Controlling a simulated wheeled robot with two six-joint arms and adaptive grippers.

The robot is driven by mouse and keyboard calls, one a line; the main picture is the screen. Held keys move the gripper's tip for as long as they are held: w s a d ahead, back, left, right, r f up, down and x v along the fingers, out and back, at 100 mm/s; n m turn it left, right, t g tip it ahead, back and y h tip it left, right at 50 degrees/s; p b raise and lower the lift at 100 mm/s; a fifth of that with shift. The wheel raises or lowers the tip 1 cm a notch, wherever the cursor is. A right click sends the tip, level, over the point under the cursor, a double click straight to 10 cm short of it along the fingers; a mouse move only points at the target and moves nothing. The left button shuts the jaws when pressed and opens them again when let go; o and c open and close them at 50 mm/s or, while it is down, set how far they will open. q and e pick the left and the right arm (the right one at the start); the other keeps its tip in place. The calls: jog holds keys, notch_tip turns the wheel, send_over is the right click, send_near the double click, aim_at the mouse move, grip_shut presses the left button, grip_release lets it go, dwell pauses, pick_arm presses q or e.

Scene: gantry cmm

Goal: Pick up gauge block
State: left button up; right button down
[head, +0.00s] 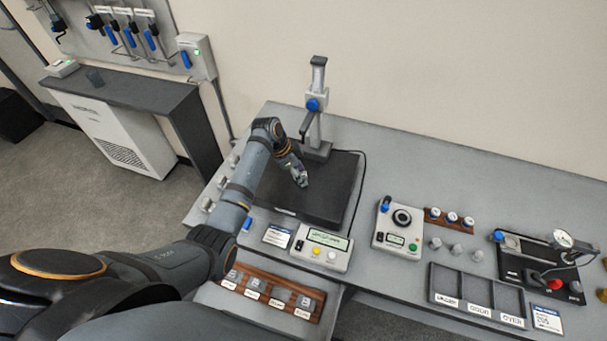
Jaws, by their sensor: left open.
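My left gripper (302,181) is over the black surface plate (335,190), near the foot of the stand. It points down and is open; no object shows between its fingers. Small grey metal blocks (281,292) sit in a wooden rack (262,302) with white labels, at the front edge of the bench. They look like gauge blocks, but they are small, and I cannot tell which one the task means. They lie well in front of the gripper, apart from it. My right gripper is out of view.
A measuring stand (317,110) rises behind the plate. A display box (322,248) lies between plate and rack. To the right are a control box (398,228), small grey cylinders, a three-compartment sorting tray (437,285) and a dial-gauge fixture (520,262). The bench's back right is clear.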

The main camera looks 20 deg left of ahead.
pick_arm(q)
grip_shut()
dwell(0.3)
